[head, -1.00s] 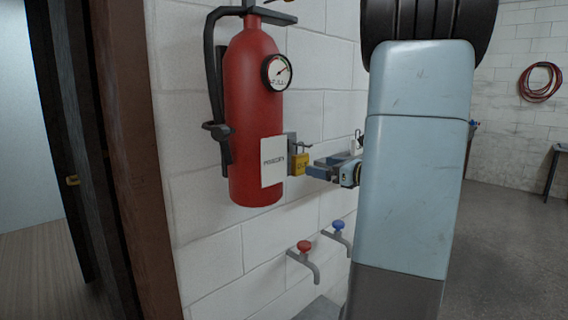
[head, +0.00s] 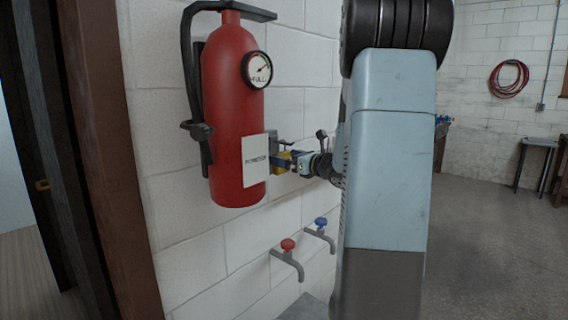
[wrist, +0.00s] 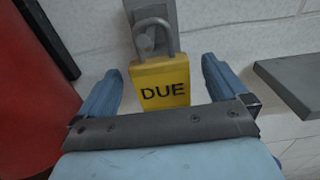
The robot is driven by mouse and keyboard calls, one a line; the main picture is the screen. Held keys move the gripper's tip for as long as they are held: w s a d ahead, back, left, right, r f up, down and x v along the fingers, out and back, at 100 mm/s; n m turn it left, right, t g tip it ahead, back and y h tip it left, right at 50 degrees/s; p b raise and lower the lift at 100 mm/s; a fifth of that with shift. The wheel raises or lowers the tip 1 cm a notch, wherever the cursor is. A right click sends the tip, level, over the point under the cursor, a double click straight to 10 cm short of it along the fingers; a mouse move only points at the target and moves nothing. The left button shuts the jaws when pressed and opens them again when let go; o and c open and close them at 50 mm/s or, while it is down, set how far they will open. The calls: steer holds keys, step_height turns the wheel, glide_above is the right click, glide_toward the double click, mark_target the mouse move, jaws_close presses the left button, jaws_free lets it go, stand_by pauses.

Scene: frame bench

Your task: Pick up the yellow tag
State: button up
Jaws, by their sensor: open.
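The yellow tag (wrist: 160,82) is shaped like a padlock and reads "DUE". Its grey shackle hangs on a grey bracket (wrist: 150,15) on the white wall. My gripper (wrist: 161,67) is open, with one blue finger on each side of the tag and visible gaps between. In the head view, my gripper (head: 286,160) is at the wall just right of the extinguisher, and it hides most of the tag, with only a little yellow showing.
A red fire extinguisher (head: 232,110) with a white card (head: 255,160) hangs close left of the tag. A red-handled tap (head: 287,246) and a blue-handled tap (head: 320,223) stick out below. A grey ledge (wrist: 292,82) is at right in the wrist view.

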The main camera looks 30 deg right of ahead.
mark_target(278, 155)
steer(key=x, duration=0.4)
steer(key=shift+w+f, duration=0.15)
steer(key=shift+f, duration=0.05)
steer(key=shift+c, duration=0.3)
steer(key=c, duration=1)
steer(key=shift+r, duration=0.15)
